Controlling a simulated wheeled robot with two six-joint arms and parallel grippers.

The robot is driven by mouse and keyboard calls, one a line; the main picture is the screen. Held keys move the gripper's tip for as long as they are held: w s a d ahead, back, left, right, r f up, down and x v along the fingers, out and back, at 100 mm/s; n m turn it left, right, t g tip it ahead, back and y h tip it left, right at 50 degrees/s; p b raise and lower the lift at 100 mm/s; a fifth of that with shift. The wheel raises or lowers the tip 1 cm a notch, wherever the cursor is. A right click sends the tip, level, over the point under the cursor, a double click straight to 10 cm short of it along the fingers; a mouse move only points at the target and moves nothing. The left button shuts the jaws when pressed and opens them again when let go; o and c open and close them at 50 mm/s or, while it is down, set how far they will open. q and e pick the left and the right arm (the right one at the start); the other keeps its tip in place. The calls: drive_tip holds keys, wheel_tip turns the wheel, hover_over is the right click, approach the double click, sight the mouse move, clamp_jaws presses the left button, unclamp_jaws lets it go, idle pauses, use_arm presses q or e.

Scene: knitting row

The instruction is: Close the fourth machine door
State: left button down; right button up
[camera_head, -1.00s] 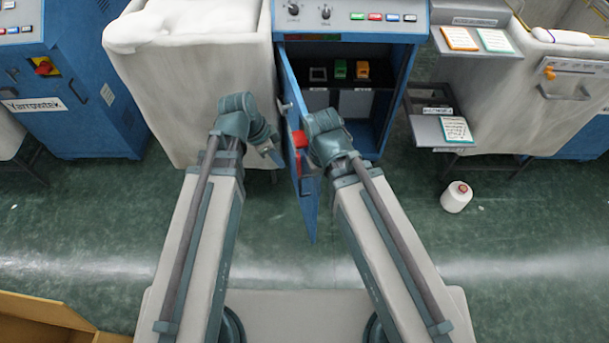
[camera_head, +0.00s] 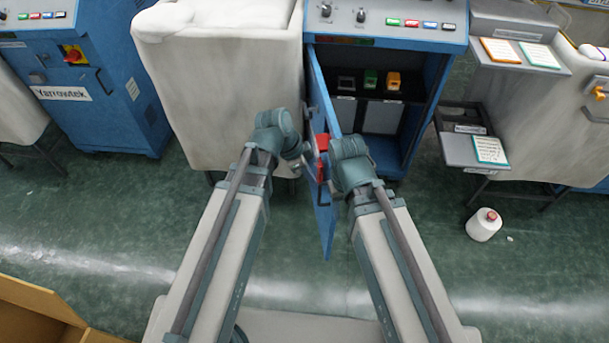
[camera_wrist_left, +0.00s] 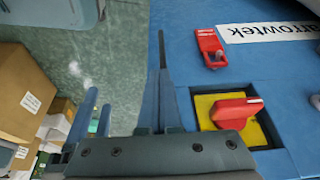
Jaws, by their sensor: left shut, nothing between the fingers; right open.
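The blue machine door (camera_head: 326,222) stands open, swung out toward me from the left side of the blue cabinet (camera_head: 440,75). Red fittings (camera_head: 321,143) show on it. My left gripper (camera_head: 297,160) is shut and empty, just left of the door's outer face. In the left wrist view its closed fingers (camera_wrist_left: 168,90) are beside a blue panel (camera_wrist_left: 190,20) with a red latch (camera_wrist_left: 211,48), a red switch (camera_wrist_left: 235,110) on yellow and a label. Contact cannot be told. My right gripper (camera_head: 335,188) is open on the door's other side, mostly hidden by its wrist.
The open cabinet holds a dark shelf (camera_head: 372,93) with small coloured blocks. A pale covered unit (camera_head: 215,90) stands left of the door. Cardboard boxes (camera_head: 35,310) are at lower left. The green floor in front is mostly clear.

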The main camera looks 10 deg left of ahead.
sight(326, 184)
use_arm(q)
drive_tip(key=d, duration=0.1)
drive_tip(key=d+f, duration=0.1)
drive_tip(key=shift+w+d+f, duration=0.25)
drive_tip(key=shift+w+d, duration=0.35)
drive_tip(key=shift+d, duration=0.65)
drive_tip(key=shift+d, duration=0.1)
